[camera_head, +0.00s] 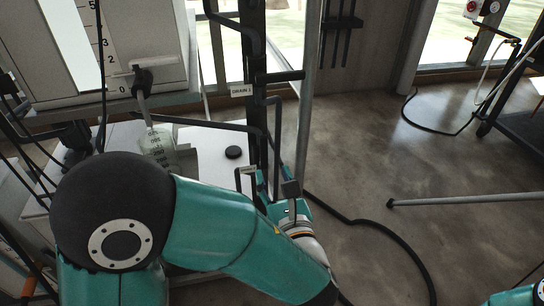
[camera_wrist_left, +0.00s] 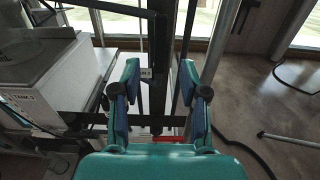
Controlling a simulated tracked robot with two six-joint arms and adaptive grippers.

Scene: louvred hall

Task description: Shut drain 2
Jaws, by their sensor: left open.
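A dark upright pipe stand (camera_head: 262,120) carries a white tag (camera_head: 241,90) that seems to read DRAIN 1, with a black lever (camera_head: 280,76) beside it. A smaller white tag (camera_head: 247,170) lower down is too small to read. My left gripper (camera_head: 275,187) is by the stand's lower part, partly hidden by pipes. In the left wrist view it (camera_wrist_left: 160,72) is open, its fingers on either side of the upright pipes, with nothing clearly gripped. A red bar (camera_wrist_left: 168,139) shows low between the fingers; I cannot tell whether it belongs to drain 2.
A scaled tank (camera_head: 115,50) and a glass bottle (camera_head: 157,148) stand at left. A black hose (camera_head: 385,232) and a grey rod (camera_head: 465,199) cross the right floor, otherwise largely clear. Part of my right arm shows bottom right.

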